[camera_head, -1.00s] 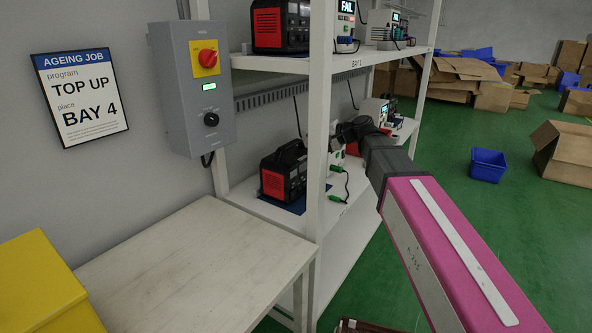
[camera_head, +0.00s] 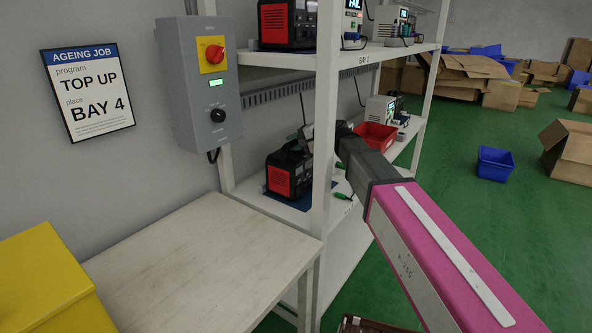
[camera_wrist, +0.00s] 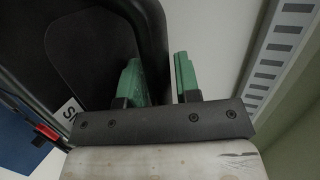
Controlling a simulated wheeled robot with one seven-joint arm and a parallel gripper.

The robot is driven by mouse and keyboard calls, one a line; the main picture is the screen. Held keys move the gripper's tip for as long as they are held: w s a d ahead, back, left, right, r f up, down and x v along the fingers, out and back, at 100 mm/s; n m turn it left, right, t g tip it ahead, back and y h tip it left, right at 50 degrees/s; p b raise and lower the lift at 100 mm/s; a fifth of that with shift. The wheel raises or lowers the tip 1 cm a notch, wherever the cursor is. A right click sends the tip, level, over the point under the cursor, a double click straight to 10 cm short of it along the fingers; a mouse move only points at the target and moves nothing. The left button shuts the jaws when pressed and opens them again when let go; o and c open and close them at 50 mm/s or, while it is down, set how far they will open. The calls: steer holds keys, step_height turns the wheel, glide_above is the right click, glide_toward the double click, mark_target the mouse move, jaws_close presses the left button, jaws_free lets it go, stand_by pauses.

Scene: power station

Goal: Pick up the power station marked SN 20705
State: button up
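A black power station with a red front (camera_head: 280,180) stands on a blue mat on the lower rack shelf. Its right side is partly behind the white post. My gripper (camera_head: 306,138) is at its top right, largely hidden by the post. In the wrist view my gripper (camera_wrist: 160,80) has its two green fingers apart. A black casing, apparently that station (camera_wrist: 85,55), fills the upper left; its rounded edge reaches between the fingers. Contact cannot be told. A white label on it shows only part of its lettering, so SN 20705 is not readable.
The white rack post (camera_head: 324,130) stands close to my arm. Another power station (camera_head: 287,24) is on the upper shelf. A red bin (camera_head: 376,137) and testers are on the lower shelf. A table (camera_head: 200,265) stands in front; a control box (camera_head: 200,85) hangs on the wall.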

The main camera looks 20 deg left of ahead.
jaws_close()
steer(key=shift+f, duration=0.1)
stand_by(1.2)
